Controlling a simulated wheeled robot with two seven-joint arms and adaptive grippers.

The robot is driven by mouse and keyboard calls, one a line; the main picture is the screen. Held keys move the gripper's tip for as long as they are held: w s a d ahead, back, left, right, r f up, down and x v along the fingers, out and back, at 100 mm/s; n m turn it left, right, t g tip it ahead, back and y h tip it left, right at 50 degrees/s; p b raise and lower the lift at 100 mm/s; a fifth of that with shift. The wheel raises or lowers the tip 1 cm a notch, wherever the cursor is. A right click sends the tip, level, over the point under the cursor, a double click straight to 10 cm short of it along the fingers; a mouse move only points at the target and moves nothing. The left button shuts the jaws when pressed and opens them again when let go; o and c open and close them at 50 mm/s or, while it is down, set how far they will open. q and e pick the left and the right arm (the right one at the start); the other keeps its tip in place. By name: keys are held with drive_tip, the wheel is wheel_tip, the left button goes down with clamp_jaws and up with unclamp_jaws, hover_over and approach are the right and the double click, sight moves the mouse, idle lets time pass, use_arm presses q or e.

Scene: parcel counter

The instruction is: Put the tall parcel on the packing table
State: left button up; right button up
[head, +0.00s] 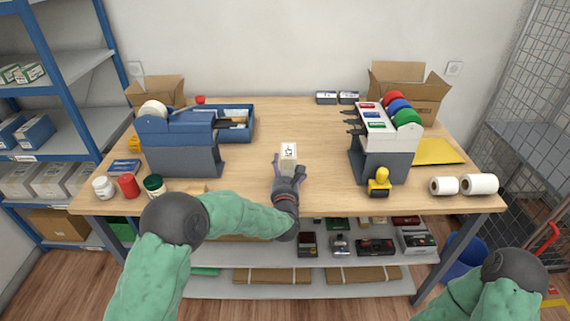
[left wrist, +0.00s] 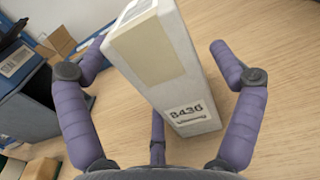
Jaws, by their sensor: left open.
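The tall parcel (head: 288,157) is a white box with a tan strip and a printed label. It is on the wooden packing table (head: 325,150), near the middle. In the left wrist view the parcel (left wrist: 172,65) fills the centre, its label reading like B436. My left gripper (head: 289,172) is open at the parcel's near side. Its purple fingers (left wrist: 160,65) spread to the left and right of the parcel, with visible gaps and a third finger below. My right arm shows at the lower right, but its gripper is out of view.
A blue-grey dispenser (head: 180,145) and jars (head: 128,185) stand left. A tape dispenser (head: 385,150), yellow stamp (head: 379,182) and white rolls (head: 478,184) stand right. Open cartons (head: 410,92) are at the back. The tabletop around the parcel is clear.

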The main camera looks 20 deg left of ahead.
use_arm(q)
drive_tip(key=p+v, duration=0.2)
drive_tip(key=v, duration=0.8)
drive_tip(key=shift+r, duration=0.1)
use_arm(e)
wheel_tip(320, 180, up, 2)
drive_tip(key=shift+r, duration=0.1)
drive_tip(key=shift+s, duration=0.1)
